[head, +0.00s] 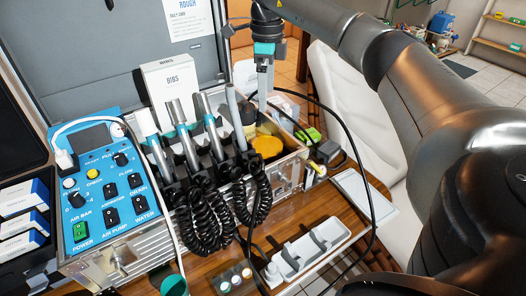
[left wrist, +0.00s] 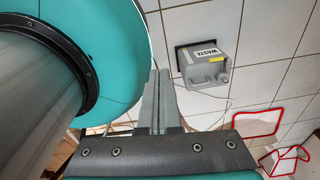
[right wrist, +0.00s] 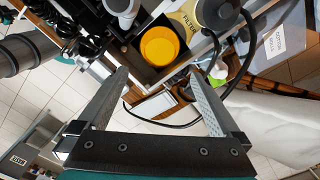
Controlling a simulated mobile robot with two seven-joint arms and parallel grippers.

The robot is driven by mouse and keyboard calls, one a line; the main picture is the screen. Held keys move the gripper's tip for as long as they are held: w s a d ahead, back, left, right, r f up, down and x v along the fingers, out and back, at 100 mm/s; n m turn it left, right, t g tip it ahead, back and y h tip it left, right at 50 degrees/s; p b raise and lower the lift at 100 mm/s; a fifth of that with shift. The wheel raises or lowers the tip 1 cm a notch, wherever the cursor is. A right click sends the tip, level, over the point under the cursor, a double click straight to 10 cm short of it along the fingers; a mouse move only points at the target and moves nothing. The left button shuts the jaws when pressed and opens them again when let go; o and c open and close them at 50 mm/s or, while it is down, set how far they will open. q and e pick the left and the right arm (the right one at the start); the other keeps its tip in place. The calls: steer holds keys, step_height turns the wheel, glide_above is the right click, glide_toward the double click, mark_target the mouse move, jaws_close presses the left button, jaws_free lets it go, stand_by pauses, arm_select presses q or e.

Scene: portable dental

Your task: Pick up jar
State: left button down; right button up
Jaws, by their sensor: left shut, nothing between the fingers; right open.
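No jar is labelled as such, so I cannot tell for sure which container is the jar. A round yellow container (head: 266,147) sits in the right compartment of the open metal case; it also shows from above in the right wrist view (right wrist: 160,46). A cream container marked FILTER (right wrist: 187,20) stands beside it. My right gripper (head: 263,100) points down above this compartment, apart from the yellow container. In the right wrist view its fingers (right wrist: 158,80) are spread and empty. My left gripper (left wrist: 160,75) is shut and empty, over tiled floor.
Handpieces with coiled black hoses (head: 215,215) stand left of the compartment. A black cable loops around the case's right side. A white tray (head: 308,252) and several small pots (head: 235,281) are on the wooden table in front. A grey WASTE box (left wrist: 208,65) is below my left gripper.

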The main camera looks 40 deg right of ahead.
steer(key=b, duration=0.1)
glide_toward(267, 132)
step_height(267, 132, down, 2)
steer(key=s+a, duration=0.2)
step_height(267, 132, down, 5)
steer(key=shift+s+r+b, duration=0.1)
steer(key=shift+s+b, duration=0.05)
steer(key=shift+b, duration=0.7)
steer(key=shift+f, duration=0.3)
arm_select(q)
steer(key=shift+t, duration=0.3)
steer(key=w+a+f, duration=0.2)
steer(key=w+f, duration=0.1)
steer(key=shift+a, duration=0.2)
arm_select(e)
steer(key=shift+f, duration=0.1)
jaws_close()
